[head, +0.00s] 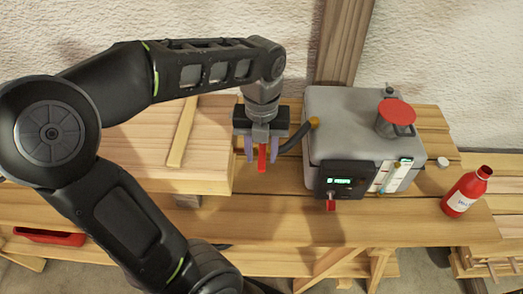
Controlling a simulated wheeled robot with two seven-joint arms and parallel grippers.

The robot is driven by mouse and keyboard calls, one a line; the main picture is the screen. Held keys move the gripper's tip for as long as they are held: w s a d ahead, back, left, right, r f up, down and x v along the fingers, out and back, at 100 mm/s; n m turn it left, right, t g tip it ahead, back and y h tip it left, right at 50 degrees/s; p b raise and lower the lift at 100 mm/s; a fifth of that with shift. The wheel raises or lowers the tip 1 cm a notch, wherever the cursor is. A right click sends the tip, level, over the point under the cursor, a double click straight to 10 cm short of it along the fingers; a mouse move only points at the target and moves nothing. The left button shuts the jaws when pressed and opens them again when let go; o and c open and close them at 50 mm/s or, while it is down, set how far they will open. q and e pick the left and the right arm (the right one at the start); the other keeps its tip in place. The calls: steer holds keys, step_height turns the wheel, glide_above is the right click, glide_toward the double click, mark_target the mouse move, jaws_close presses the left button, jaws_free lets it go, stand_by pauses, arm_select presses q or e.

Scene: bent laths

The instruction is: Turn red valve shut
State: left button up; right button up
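My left gripper (262,158) points down beside the left side of a grey machine (335,115). Its two purple-grey fingers stand apart. A narrow red piece (262,157), probably the red valve's handle, shows between them, with what look like small gaps on both sides. I cannot tell whether either finger touches it. A black hose (291,142) with an orange end curves from the machine towards the gripper. A second red knob or lever (331,204) sticks out below the dark display on the machine's front. My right gripper is out of view.
The machine stands on a slatted wooden bench (400,232). A red-lidded pot (396,116) sits on top of it. A red bottle (466,191) and a small white cap (443,162) are to the right. A wooden box (150,150) is at left. A red tray (48,236) is lower left.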

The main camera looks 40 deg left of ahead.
mark_target(262, 159)
arm_select(q)
step_height(262, 159, up, 8)
steer(key=shift+f, duration=0.15)
stand_by(0.3)
stand_by(0.4)
